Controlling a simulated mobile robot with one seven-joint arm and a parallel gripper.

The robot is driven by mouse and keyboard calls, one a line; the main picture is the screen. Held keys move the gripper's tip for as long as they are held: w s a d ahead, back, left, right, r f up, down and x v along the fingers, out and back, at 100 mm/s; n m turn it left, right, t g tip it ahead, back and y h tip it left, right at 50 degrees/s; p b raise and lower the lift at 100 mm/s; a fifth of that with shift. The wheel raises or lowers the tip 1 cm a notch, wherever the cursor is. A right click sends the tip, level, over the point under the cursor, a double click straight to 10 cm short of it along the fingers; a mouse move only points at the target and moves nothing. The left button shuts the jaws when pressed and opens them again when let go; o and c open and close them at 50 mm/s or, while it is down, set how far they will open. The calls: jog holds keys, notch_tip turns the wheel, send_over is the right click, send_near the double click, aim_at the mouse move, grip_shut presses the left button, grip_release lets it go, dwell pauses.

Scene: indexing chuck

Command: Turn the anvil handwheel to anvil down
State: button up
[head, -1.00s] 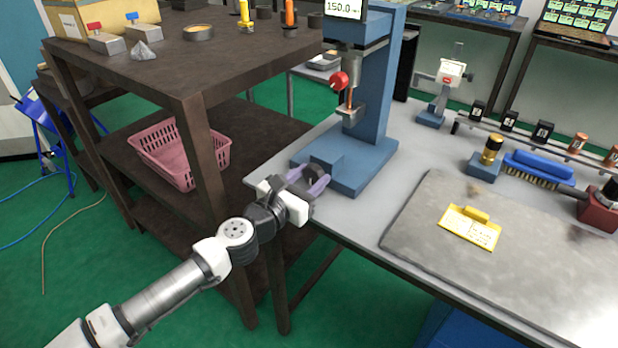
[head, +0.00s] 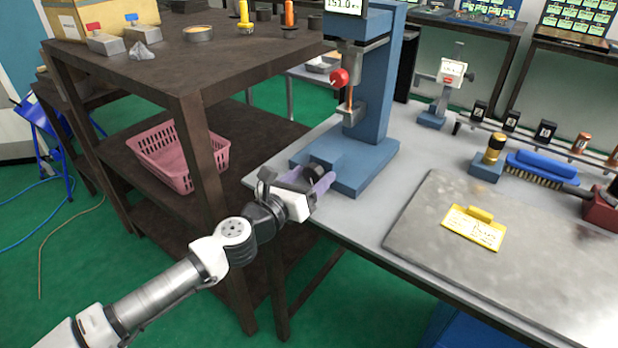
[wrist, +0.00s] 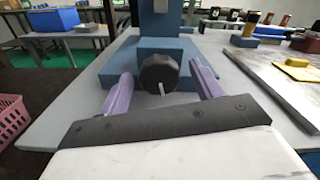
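The anvil handwheel is a black knob with a small pale pin, on the front of the blue base block. In the wrist view the handwheel (wrist: 159,74) sits between the two purple fingers of my gripper (wrist: 161,82). A gap shows on each side of it, so my gripper looks open around the knob. In the head view my gripper (head: 314,186) is at the front of the tester base (head: 362,174), and the handwheel is mostly hidden there. The anvil (head: 353,114) is on the blue column, below the red knob (head: 339,77). The display (head: 347,5) reads about 151.0.
The tester stands on a grey bench (head: 350,222). A metal plate (head: 420,225) with a yellow tag (head: 474,228) lies to the right. A dark shelf unit (head: 190,75) with a pink basket (head: 180,155) stands close on the left.

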jog(key=shift+s, duration=0.1)
jog(key=b+v, duration=0.4)
jog(key=v, duration=0.9)
jog(key=shift+s+a, duration=0.25)
jog(key=shift+c, duration=0.2)
